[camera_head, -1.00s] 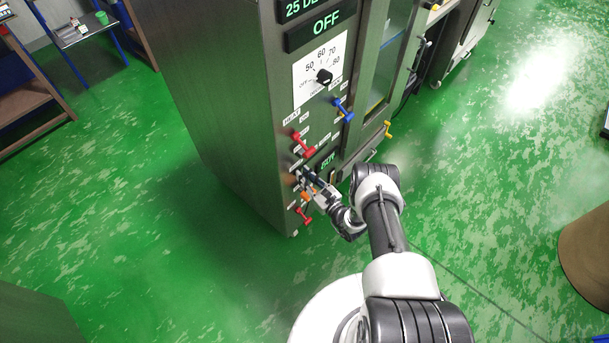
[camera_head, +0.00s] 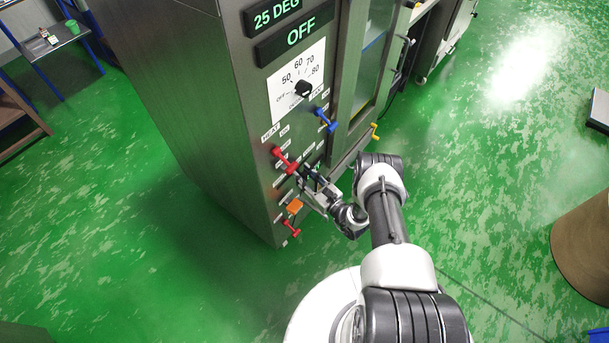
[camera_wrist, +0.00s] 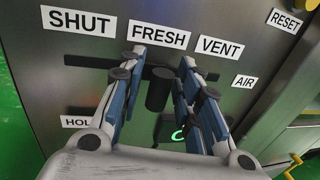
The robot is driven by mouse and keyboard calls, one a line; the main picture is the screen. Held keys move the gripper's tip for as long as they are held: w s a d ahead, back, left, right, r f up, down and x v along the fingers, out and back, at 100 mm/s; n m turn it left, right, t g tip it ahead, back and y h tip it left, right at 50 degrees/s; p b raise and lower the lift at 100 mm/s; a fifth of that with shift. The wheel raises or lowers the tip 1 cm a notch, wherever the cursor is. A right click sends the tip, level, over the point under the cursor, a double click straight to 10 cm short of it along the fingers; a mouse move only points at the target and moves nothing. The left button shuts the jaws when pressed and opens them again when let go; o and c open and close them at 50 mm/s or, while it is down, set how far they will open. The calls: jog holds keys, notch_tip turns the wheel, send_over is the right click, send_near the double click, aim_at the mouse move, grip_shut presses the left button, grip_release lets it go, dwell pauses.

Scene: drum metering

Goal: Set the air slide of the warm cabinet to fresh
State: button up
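The air slide's dark knob (camera_wrist: 160,90) stands out from a horizontal dark slot (camera_wrist: 85,61) in the wrist view. It is below the FRESH label (camera_wrist: 159,37), between the SHUT label (camera_wrist: 79,21) and the VENT label (camera_wrist: 219,48). An AIR label (camera_wrist: 244,82) is to the right. My gripper (camera_wrist: 162,62) is open, with one finger on each side of the knob. Narrow gaps seem to show beside the knob; contact is hard to tell. In the head view my gripper (camera_head: 308,174) is at the lower front panel of the warm cabinet (camera_head: 240,165) and hides the slide.
A red handle (camera_head: 285,160) is just above left of my gripper, with an orange part (camera_head: 295,206) and another red handle (camera_head: 291,229) below. A blue handle (camera_head: 325,119) and a dial knob (camera_head: 303,88) are higher.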

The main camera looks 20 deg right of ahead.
jog(key=shift+o, duration=0.2)
jog(key=v, duration=1.2)
jog(key=shift+r, duration=0.1)
